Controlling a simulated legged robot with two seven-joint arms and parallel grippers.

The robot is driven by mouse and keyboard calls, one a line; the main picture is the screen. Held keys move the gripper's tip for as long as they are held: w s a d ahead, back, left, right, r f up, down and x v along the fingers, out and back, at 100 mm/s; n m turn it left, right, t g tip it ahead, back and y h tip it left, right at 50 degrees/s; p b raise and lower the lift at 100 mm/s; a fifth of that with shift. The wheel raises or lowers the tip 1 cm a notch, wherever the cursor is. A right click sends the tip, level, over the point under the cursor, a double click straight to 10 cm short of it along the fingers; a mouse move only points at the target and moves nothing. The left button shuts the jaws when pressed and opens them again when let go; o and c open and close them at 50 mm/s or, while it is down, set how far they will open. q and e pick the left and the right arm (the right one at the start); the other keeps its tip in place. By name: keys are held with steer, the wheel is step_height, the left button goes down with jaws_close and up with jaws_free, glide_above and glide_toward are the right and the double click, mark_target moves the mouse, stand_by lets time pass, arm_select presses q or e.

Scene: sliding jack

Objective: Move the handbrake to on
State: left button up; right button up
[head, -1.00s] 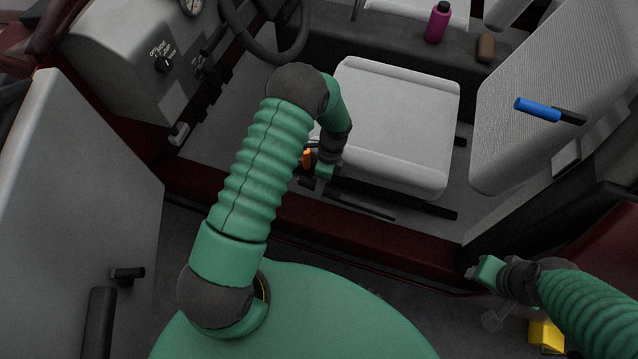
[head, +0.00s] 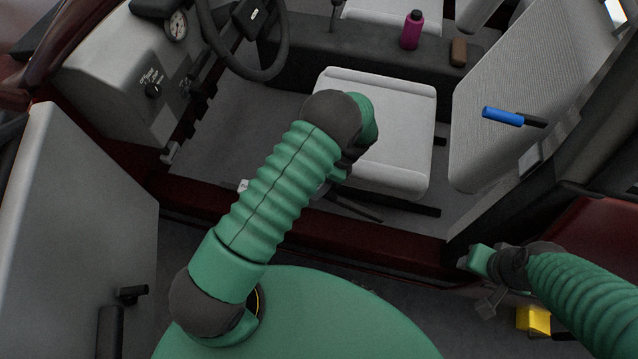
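I cannot pick out the handbrake for certain. A thin dark lever (head: 335,12) stands between the seats at the top edge, and I cannot tell whether it is the handbrake. My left arm reaches through the open doorway over the near seat. My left gripper (head: 340,174) is by that seat's near left edge, mostly hidden behind its own wrist, so its fingers cannot be read. My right gripper (head: 478,262) is outside the vehicle, low at the right, apart from the seat. Its finger opening cannot be made out.
The near seat (head: 385,150) and its seat back (head: 510,85) bound the space. A blue-handled item (head: 503,117) is in front of the seat back. A magenta bottle (head: 411,32) and brown item (head: 458,52) sit beyond. The steering wheel (head: 260,70) is upper left; a yellow object (head: 533,320) is lower right.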

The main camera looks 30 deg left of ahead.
arm_select(q)
steer(key=shift+d+r, duration=0.1)
steer(key=p+v, duration=0.3)
steer(key=v, duration=1.3)
steer(key=shift+w+r, duration=0.15)
steer(key=shift+r, duration=0.05)
steer(key=shift+d, duration=0.15)
